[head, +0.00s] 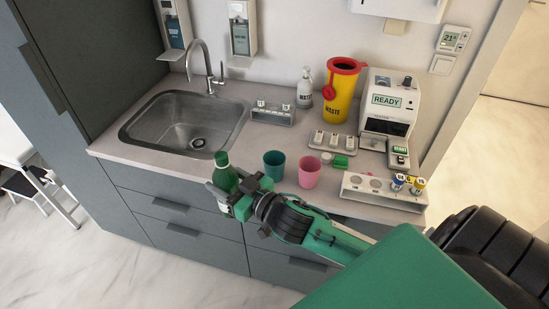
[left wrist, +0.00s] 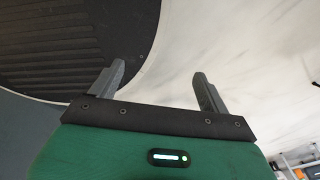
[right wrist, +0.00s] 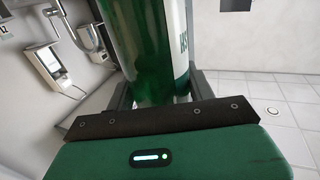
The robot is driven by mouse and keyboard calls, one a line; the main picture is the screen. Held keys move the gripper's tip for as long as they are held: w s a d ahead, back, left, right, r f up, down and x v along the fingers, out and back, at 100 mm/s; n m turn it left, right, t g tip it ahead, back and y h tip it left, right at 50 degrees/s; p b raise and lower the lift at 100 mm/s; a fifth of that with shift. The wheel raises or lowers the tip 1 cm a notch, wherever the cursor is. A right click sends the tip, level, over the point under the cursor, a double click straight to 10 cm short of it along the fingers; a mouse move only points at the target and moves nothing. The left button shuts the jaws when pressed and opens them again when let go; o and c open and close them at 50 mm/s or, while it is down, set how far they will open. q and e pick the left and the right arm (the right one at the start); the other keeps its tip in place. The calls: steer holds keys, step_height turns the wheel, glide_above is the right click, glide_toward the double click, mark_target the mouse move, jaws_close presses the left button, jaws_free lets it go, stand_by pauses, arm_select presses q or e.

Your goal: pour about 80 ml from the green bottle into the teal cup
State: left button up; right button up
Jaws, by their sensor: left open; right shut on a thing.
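The green bottle (head: 223,178) is in the head view, left of the teal cup and in front of the counter edge. It is roughly upright, with a white label low on its side. My right gripper (head: 228,192) is shut on it; in the right wrist view the bottle (right wrist: 143,45) stands between the fingers. The teal cup (head: 274,166) stands upright near the counter's front edge, apart from the bottle; its contents cannot be made out. My left gripper (left wrist: 160,88) shows only in the left wrist view, open and empty.
A pink cup (head: 309,172) stands just right of the teal cup. A tube rack (head: 372,191) is farther right. Behind are a yellow waste bin (head: 341,95), a small rack (head: 272,114) and a READY device (head: 388,112). The sink (head: 183,125) is left.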

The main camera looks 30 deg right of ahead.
steer(key=shift+w+f+n+g+y, duration=0.1)
steer(key=shift+f+n+g+y, duration=0.25)
steer(key=shift+y, duration=0.25)
steer(key=shift+n+y, duration=0.35)
steer(key=shift+y, duration=0.05)
steer(key=shift+d+f+n+g+y, duration=0.25)
steer(key=shift+f+n+g+y, duration=0.35)
steer(key=shift+n+g+y, duration=0.15)
arm_select(q)
steer(key=shift+s+d, duration=0.1)
steer(key=shift+s, duration=0.2)
arm_select(e)
steer(key=d+f+n+g+y, duration=0.1)
steer(key=d+n+g+y, duration=0.2)
steer(key=d, duration=0.6)
steer(key=shift+d+f+n+g+y, duration=0.3)
steer(key=shift+g+y, duration=0.2)
steer(key=shift+y, duration=0.35)
arm_select(q)
steer(key=shift+f, duration=0.2)
arm_select(e)
steer(key=shift+r, duration=0.1)
